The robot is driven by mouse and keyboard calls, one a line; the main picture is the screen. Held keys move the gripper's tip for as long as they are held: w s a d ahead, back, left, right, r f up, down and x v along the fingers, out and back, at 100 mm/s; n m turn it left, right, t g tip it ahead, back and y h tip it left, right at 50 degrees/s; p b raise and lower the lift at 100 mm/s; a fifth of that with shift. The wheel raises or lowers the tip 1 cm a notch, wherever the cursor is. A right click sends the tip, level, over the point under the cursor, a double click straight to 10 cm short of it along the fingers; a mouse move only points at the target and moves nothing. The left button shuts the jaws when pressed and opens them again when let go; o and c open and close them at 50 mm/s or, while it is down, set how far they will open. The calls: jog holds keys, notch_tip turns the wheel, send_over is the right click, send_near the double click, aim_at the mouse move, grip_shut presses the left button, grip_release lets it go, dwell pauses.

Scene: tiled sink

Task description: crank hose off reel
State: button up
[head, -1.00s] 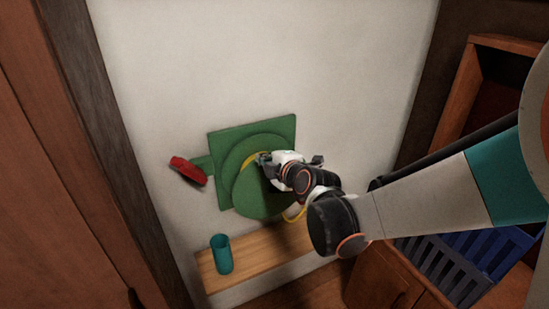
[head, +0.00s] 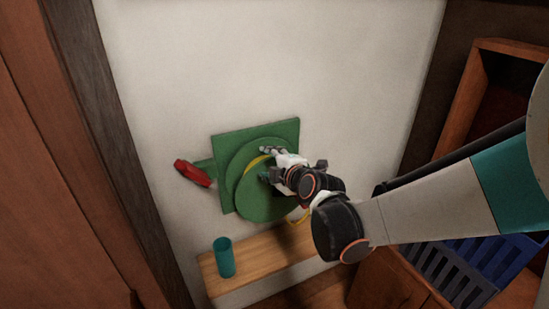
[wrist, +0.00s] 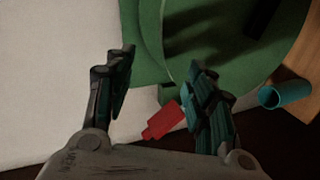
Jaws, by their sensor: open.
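The green hose reel (head: 243,190) is mounted on the white wall, with a square back plate and round discs. A yellow hose (head: 257,163) shows between the discs, and part of it hangs below my gripper. The red crank handle (head: 192,173) sticks out at the reel's left on a green arm. My gripper (head: 266,164) is in front of the reel's discs, right of the handle. In the wrist view my gripper (wrist: 163,85) is open with nothing between its fingertips. The red handle (wrist: 162,120) shows there beyond the fingers, apart from them, partly covered by the right finger.
A teal cup (head: 223,257) stands on a wooden shelf (head: 262,268) below the reel. Blue crates (head: 470,265) and a wooden cabinet (head: 385,285) are at the right. The wall above and left of the reel is clear.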

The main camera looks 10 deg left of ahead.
jog(key=s+d, duration=0.4)
jog(key=s, duration=0.2)
jog(key=shift+s+d, duration=0.2)
jog(key=shift+s, duration=0.2)
dwell(0.3)
